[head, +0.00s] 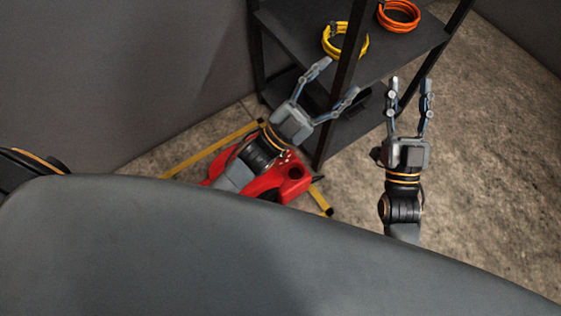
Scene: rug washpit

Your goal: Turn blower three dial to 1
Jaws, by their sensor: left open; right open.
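A red machine (292,186), which looks like a blower, sits on the floor below the black shelf unit. My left gripper and its wrist cover much of it, and my own grey body hides its near side. A dark round spot shows on its top right; I cannot tell whether it is the dial, and no number or label is readable. My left gripper (340,79) is open and empty, above and beyond the machine, with its fingers toward the shelf. My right gripper (411,81) is open and empty, to the right of the shelf post.
The black shelf unit (290,35) stands close to both grippers. It holds a yellow coil (328,41) and an orange coil (414,22). Yellow strips (205,149) lie around the machine. A grey wall (130,80) is at left. Bare floor (490,150) is clear at right.

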